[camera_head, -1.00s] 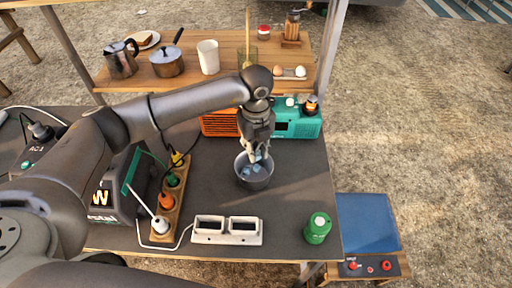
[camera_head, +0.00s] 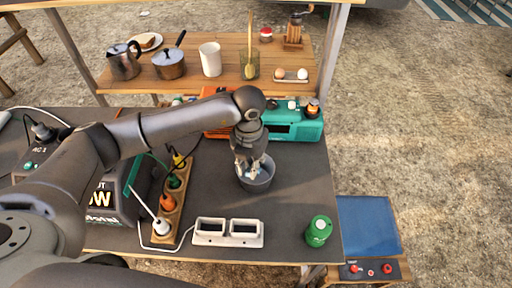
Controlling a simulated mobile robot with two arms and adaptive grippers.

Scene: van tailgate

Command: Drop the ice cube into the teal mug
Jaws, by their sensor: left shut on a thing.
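My left gripper (camera_head: 249,172) points down at the left side of a grey metal bucket (camera_head: 258,186) on the dark table. It is shut on a small pale piece, which looks like an ice cube; the fingers hide most of it. I cannot tell whether the piece is clear of the bucket's rim. I cannot make out a teal mug; my arm covers part of the table's back edge. My right gripper is not in view.
A power strip (camera_head: 166,208) with plugs lies to the left, a white double-slot holder (camera_head: 228,233) in front, a green can (camera_head: 318,231) front right. A wooden shelf (camera_head: 283,98) with kitchenware is behind.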

